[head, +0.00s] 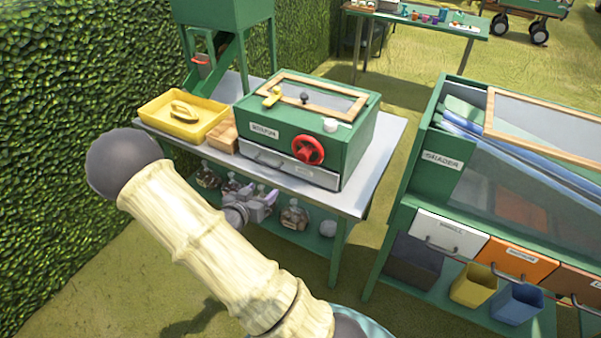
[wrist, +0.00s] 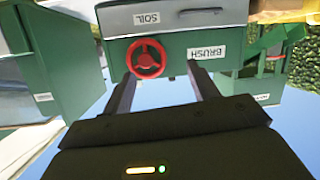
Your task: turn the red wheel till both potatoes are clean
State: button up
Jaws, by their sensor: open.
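The red wheel (head: 308,150) is on the front of a green box (head: 351,142) on the table. In the wrist view the wheel (wrist: 146,58) lies beyond the fingertips, nearer the left finger, with nothing held. My gripper (wrist: 162,70) is open and empty, its two dark fingers pointing at the box front. In the head view my gripper (head: 264,200) is below and left of the wheel, apart from it. The box has a wood-framed clear lid (head: 325,92). I cannot make out the potatoes clearly.
A drawer (head: 292,165), labelled SOIL in the wrist view, sits under the wheel. A yellow tray (head: 160,127) and a wooden block (head: 224,137) stand left of the box. Jars (head: 294,216) are on the lower shelf. A green cabinet (head: 402,215) stands to the right.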

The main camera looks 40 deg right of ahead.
aim_at(302, 158)
jog(key=h, duration=0.1)
jog(key=s+d+h+b, duration=0.1)
jog(key=h, duration=0.2)
jog(key=shift+s+d+f+m, duration=0.3)
jog(key=shift+d+m, duration=0.05)
jog(key=shift+m, duration=0.05)
jog(key=shift+d, duration=0.1)
jog(key=p+x, duration=0.1)
jog(key=x, duration=1.6)
jog(key=shift+d+p, duration=0.15)
jog(key=shift+p, duration=0.2)
jog(key=shift+f, duration=0.1)
jog(key=c, duration=1)
